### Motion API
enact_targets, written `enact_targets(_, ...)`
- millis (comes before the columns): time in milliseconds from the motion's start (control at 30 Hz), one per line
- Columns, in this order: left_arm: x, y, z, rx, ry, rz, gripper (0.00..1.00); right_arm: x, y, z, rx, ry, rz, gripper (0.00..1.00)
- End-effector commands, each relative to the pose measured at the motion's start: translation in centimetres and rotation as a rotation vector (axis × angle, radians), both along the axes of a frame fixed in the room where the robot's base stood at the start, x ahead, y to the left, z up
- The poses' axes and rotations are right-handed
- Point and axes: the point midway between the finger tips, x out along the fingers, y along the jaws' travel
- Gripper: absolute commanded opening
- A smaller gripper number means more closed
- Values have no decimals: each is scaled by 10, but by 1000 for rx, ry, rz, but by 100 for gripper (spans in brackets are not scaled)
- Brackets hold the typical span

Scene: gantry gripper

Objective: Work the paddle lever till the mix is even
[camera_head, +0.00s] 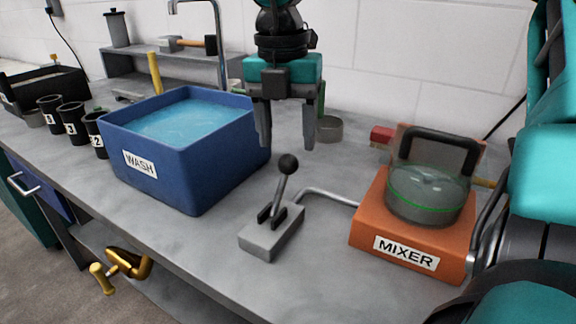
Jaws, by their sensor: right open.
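The paddle lever (282,188) is a grey stick with a black ball knob, on a small grey base (272,233). It leans slightly right of upright. A bent metal rod (328,195) runs from the base to the orange mixer (407,258), labelled MIXER. A clear round bowl (427,195) with a green line sits on the mixer, a black handle frame behind it. Whether its contents are even is too unclear to tell. My right gripper (287,142) is open and empty, pointing down above and behind the knob, apart from it. My left gripper is not in view.
A blue WASH tub (188,185) of water stands left of the lever. Several black numbered cups (72,122) stand beyond it. A grey cup (329,129) and red block (381,135) lie behind. The bench front by the lever is clear.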

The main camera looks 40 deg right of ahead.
Motion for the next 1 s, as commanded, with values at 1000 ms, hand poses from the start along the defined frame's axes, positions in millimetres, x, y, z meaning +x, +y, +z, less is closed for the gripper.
enact_targets(1000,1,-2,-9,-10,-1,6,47,-2,-1,-58,2,-3,0,33)
